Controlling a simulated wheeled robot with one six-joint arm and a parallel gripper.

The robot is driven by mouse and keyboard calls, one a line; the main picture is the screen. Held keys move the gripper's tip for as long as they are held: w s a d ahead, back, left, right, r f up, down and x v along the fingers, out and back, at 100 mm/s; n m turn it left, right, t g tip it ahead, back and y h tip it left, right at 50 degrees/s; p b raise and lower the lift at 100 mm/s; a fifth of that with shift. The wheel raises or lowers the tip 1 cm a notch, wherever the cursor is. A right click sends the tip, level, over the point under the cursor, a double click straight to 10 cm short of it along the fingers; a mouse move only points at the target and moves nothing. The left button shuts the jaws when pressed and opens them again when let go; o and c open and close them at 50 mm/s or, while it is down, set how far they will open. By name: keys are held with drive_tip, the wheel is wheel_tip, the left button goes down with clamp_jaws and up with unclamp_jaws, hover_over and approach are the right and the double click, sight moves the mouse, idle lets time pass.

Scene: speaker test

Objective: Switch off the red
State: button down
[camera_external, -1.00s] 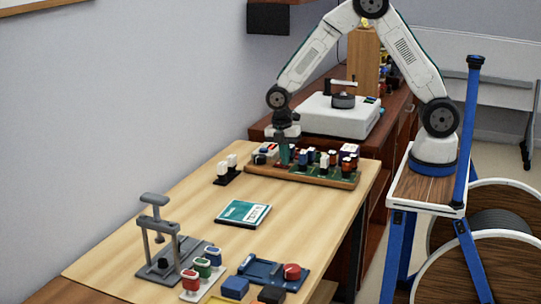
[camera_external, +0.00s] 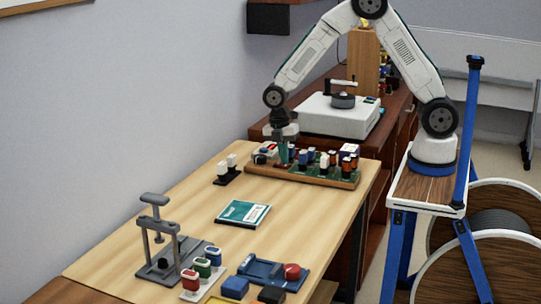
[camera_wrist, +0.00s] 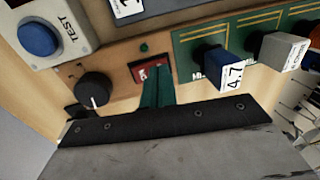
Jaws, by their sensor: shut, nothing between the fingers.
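A red rocker switch (camera_wrist: 146,70) in a dark frame sits on the wooden board (camera_wrist: 120,62) in the wrist view. My gripper (camera_wrist: 158,92) has its two teal fingers together, with nothing between them. The fingertips are right at the switch and cover part of its right side. I cannot tell whether they touch it, nor which way the rocker is tipped. In the external view my gripper (camera_external: 283,158) points down at the left part of the board (camera_external: 300,179), and the rocker cannot be made out there.
A black knob (camera_wrist: 94,88) is left of the switch, and a box with a blue TEST button (camera_wrist: 39,39) is beyond. A blue plug-in block (camera_wrist: 213,62) marked 4.7 stands close on the right, with a grey block (camera_wrist: 284,48) further right. A teal book (camera_external: 243,213) lies nearer on the table.

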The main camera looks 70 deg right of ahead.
wheel_tip(320, 180, up, 13)
drive_tip(key=s, duration=0.2)
drive_tip(key=s+d+r+m+t, duration=0.1)
drive_tip(key=s+d+r+m, duration=0.3)
drive_tip(key=s, duration=0.5)
drive_tip(key=s+d+r+m+t, duration=0.1)
drive_tip(key=s+d+r+m, duration=0.2)
drive_tip(key=s+d+m, duration=0.2)
drive_tip(key=s+d+r+m+t, duration=0.1)
drive_tip(key=s+d+r+m, duration=0.3)
drive_tip(key=s+m, duration=0.5)
drive_tip(key=s+d, duration=0.1)
drive_tip(key=s, duration=0.4)
drive_tip(key=shift+s+r, duration=0.15)
drive_tip(key=shift+r, duration=0.2)
drive_tip(key=c, duration=2.1)
unclamp_jaws()
drive_tip(key=shift+c, duration=0.2)
